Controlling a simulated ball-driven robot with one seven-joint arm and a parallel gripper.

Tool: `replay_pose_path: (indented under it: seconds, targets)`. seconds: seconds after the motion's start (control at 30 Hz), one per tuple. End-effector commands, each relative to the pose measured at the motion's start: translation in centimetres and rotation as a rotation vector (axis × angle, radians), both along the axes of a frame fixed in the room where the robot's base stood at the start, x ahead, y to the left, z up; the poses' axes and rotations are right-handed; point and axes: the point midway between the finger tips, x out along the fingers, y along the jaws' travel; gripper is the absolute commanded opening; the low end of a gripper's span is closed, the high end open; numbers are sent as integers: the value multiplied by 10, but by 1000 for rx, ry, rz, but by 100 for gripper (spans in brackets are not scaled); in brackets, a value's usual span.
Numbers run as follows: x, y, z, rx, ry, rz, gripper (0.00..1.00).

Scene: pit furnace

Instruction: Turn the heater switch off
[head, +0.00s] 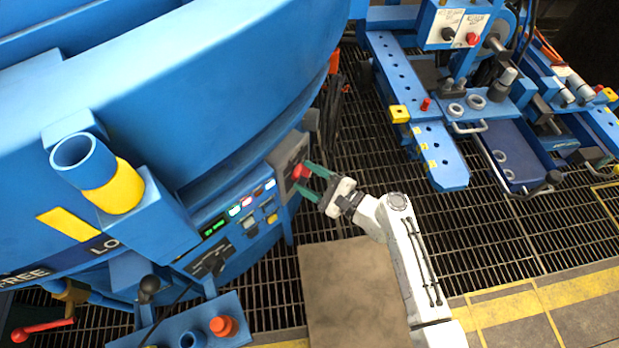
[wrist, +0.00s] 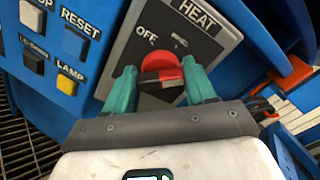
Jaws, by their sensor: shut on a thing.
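The heater switch is a red rotary knob (wrist: 161,62) on a dark plate marked HEAT, with OFF printed above and left of the knob in the wrist view. In the head view the knob (head: 301,171) sits at the right end of the blue furnace's control panel. My gripper (head: 303,176) reaches it from the right, with green fingers on both sides of the knob. In the wrist view my gripper (wrist: 160,74) is shut on the knob's grip bar, which lies roughly level in the picture. Its pointing mark is not clear, so I cannot tell the setting.
Beside the switch are a RESET button (wrist: 73,44) and a yellow LAMP button (wrist: 67,84). A lit green display (head: 214,227) is farther left on the panel. A blue workbench (head: 425,150) stands at the right. A brown mat (head: 350,285) lies on the grating below my arm.

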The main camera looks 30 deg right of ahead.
Motion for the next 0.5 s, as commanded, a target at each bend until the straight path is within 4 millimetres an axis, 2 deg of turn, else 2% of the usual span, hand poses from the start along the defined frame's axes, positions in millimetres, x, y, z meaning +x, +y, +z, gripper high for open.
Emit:
replay_pose_path:
  seconds: [0.5]
  targets:
    - [-1, 2, -8, -349, -194, 1, 25]
